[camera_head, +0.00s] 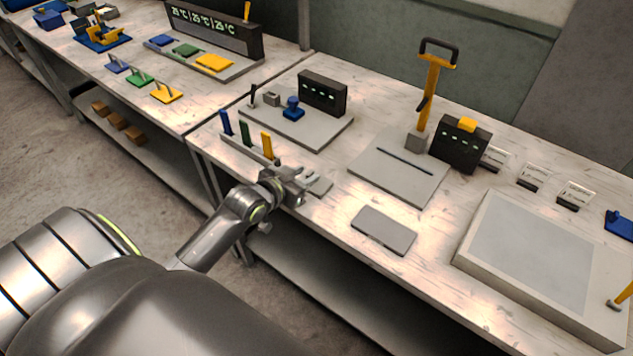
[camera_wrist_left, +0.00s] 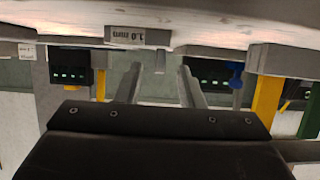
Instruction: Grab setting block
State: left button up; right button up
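A small grey block with a printed label that seems to read 1.0 mm (camera_wrist_left: 137,38) shows in the left wrist view, just beyond the fingertips; I take it to be the setting block. In the head view, a low grey piece (camera_head: 319,184) lies at the table's front edge beside my left gripper, partly hidden by it. My left gripper (camera_head: 303,181) is low over the front edge. In the left wrist view its two fingers (camera_wrist_left: 160,88) are apart with a gap between them, and no object is visibly clamped. My right gripper is not in view.
A rack with blue, green and yellow upright pieces (camera_head: 266,145) stands close to the left gripper. Behind are a grey base with a blue knob (camera_head: 292,108) and a yellow-handled press (camera_head: 430,90). A flat grey plate (camera_head: 384,230) lies right. Bare tabletop separates them.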

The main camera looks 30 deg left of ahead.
pick_arm(q)
jog(key=shift+x, duration=1.5)
grip_shut()
jog(key=shift+r, duration=0.1)
